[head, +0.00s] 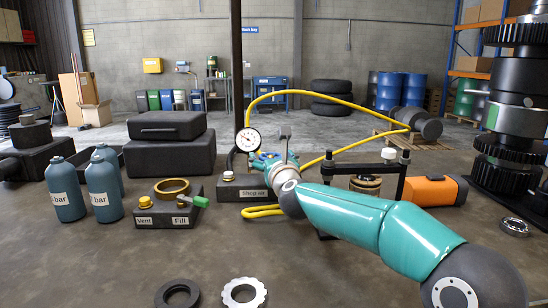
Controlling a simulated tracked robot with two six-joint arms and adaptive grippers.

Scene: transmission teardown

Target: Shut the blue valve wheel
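The blue valve wheel (262,158) shows as small blue parts above the dark block labelled "Shop air", just below the round pressure gauge (248,140). Much of it is hidden behind my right wrist. My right arm comes in from the lower right, and my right gripper (274,161) is at the wheel, seen from behind. Its fingertips are mostly hidden, so I cannot tell whether they touch the wheel or are open or shut. My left gripper is not in view.
A yellow hose (322,96) loops from the shop-air block to the right. Left of it stand a Vent/Fill block (165,222) with a green-handled valve, and blue-grey bottles (104,190). An orange case (436,190) and gear stack (510,120) are right. Rings (243,281) lie in front.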

